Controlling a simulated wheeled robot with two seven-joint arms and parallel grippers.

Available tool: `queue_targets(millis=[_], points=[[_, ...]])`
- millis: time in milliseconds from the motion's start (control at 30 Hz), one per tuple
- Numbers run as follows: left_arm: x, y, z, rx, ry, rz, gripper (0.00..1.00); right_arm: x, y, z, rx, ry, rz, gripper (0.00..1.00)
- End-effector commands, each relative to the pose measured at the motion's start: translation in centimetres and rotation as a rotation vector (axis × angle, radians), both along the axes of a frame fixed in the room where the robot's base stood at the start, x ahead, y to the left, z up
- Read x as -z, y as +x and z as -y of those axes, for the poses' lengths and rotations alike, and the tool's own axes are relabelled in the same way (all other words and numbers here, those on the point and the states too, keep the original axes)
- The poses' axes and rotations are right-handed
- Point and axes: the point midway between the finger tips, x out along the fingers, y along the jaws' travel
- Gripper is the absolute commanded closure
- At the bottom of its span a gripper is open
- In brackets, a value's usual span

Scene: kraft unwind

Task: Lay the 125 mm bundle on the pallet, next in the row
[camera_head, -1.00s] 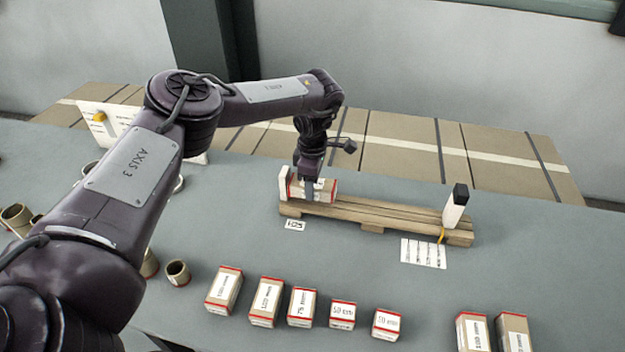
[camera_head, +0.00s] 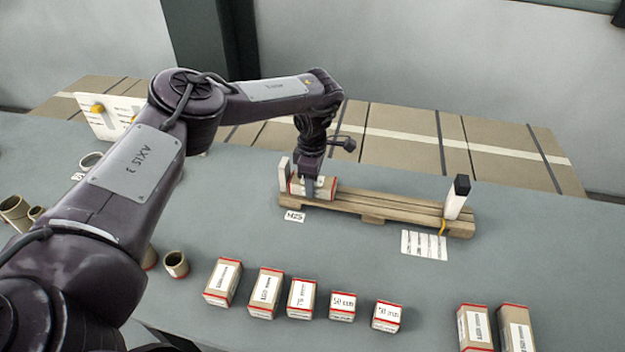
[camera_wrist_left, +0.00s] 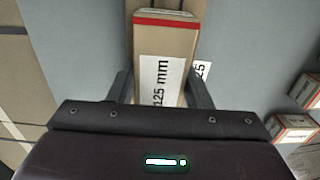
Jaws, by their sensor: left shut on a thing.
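The 125 mm bundle, a kraft block with red edges and a white label, is between the fingers of my left gripper (camera_head: 312,190). In the left wrist view the 125 mm bundle (camera_wrist_left: 165,60) shows its label, with a finger on each side. In the head view the bundle (camera_head: 327,186) lies along the left end of the wooden pallet (camera_head: 390,208), close to the white stop (camera_head: 284,177) there. My left gripper is shut on it from above. Whether the bundle touches the stop or pallet is hard to tell. My right gripper is not in view.
A black-topped white post (camera_head: 457,197) stands at the pallet's right end. A small label card (camera_head: 294,216) and a marked sheet (camera_head: 424,243) lie in front. Several labelled bundles (camera_head: 265,292) stand in a row nearer me. Cardboard tubes (camera_head: 176,264) stand at the left. The pallet's middle is clear.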

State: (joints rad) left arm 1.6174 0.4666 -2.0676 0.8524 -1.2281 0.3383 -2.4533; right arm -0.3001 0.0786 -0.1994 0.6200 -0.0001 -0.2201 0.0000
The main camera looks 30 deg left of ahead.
Motion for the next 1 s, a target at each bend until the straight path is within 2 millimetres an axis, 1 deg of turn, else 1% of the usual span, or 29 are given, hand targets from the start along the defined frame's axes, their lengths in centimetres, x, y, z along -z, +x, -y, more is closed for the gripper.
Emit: queue_targets(millis=[67,100,300,567,667,1000], points=[[0.2,0.0,0.0,0.000,0.000,0.000,0.93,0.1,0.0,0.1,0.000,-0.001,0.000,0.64],[0.2,0.0,0.0,0.000,0.000,0.001,0.54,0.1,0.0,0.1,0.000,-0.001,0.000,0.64],[0.1,0.0,0.0,0.000,0.000,0.000,0.30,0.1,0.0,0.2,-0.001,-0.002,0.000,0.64],[0.1,0.0,0.0,0.000,0.000,0.000,0.30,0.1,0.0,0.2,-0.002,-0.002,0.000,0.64],[-0.6,0.1,0.0,0.000,0.000,0.002,0.30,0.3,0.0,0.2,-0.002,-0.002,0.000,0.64],[-6.0,0.1,0.0,0.000,-0.001,0.003,0.30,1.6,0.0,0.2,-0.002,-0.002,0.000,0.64]])
